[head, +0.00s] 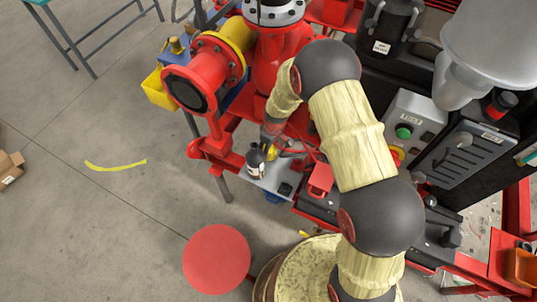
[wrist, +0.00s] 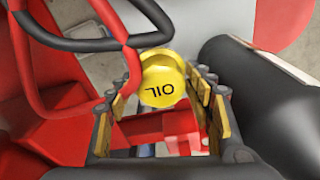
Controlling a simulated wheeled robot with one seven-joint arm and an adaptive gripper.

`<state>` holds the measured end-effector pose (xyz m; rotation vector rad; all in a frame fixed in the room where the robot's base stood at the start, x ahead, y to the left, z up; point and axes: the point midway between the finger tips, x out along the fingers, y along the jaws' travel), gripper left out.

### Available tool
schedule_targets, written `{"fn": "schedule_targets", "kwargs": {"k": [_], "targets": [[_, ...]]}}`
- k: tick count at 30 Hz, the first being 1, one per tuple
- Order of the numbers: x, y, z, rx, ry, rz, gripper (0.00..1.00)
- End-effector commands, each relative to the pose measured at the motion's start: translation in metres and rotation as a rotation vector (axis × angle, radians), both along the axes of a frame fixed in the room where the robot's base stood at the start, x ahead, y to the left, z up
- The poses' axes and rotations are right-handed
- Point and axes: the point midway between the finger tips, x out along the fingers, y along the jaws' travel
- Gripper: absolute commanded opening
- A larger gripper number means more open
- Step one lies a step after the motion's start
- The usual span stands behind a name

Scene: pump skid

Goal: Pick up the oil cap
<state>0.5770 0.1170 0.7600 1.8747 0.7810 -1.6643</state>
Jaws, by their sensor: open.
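The oil cap (wrist: 163,86) is yellow and round, with dark "OIL" lettering that reads upside down in the wrist view. It shows between the two fingers of my gripper (wrist: 158,98), which is open with yellowish pads on either side of the cap. I cannot tell whether the pads touch it. In the head view, a small yellow patch beside my gripper (head: 275,143) appears to be the cap (head: 271,153); my arm and gripper partly cover this area.
A dark bottle with a pale label (head: 256,160) stands left of my gripper on a grey plate. A red cable (wrist: 130,50) and a thick black cylinder (wrist: 245,85) flank the cap. Red pump parts (head: 195,85) stand behind; open floor lies left.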

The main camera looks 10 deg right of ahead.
Motion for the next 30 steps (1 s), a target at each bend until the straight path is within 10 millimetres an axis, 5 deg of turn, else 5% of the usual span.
{"fn": "schedule_targets", "kwargs": {"k": [6,30], "targets": [[0.0009,0.0004,-0.0002,0.001,-0.002,0.0,0.52],[0.0007,0.0003,-0.0002,0.0,-0.001,0.0,0.12]]}}
